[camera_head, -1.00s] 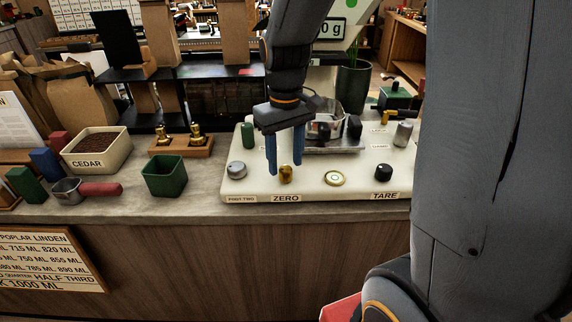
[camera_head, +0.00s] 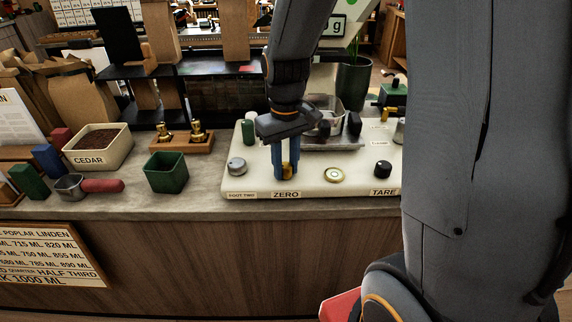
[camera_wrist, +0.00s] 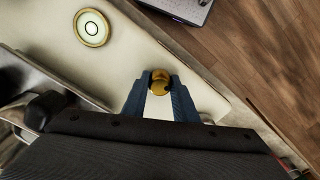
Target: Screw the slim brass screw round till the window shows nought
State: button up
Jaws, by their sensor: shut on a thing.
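The slim brass screw (camera_head: 286,169) stands on the white scale base (camera_head: 310,190), above the ZERO label (camera_head: 286,195). My gripper (camera_head: 286,172) points down with its two blue fingers closed around the screw's head. In the wrist view the round brass head (camera_wrist: 160,82) sits between the fingertips (camera_wrist: 160,88). The readout window (camera_head: 338,26) is at the top; "g" shows, but my arm hides the figure before it.
A grey knob (camera_head: 237,167) is left of the screw. A round brass-rimmed dial (camera_head: 333,175) and a black TARE knob (camera_head: 383,169) are to its right. A green square pot (camera_head: 166,173) stands on the counter at left.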

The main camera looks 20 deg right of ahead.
aim_at(286, 165)
jog(key=shift+m, duration=0.3)
jog(key=m+p, duration=0.2)
jog(key=m, duration=0.1)
jog(key=shift+r, duration=0.1)
jog(key=shift+m+p, duration=0.55)
jog(key=shift+m, duration=1.45)
jog(key=shift+w, duration=0.1)
jog(key=o, duration=1.1)
jog(key=shift+r+b, duration=0.85)
jog(key=shift+r, duration=3)
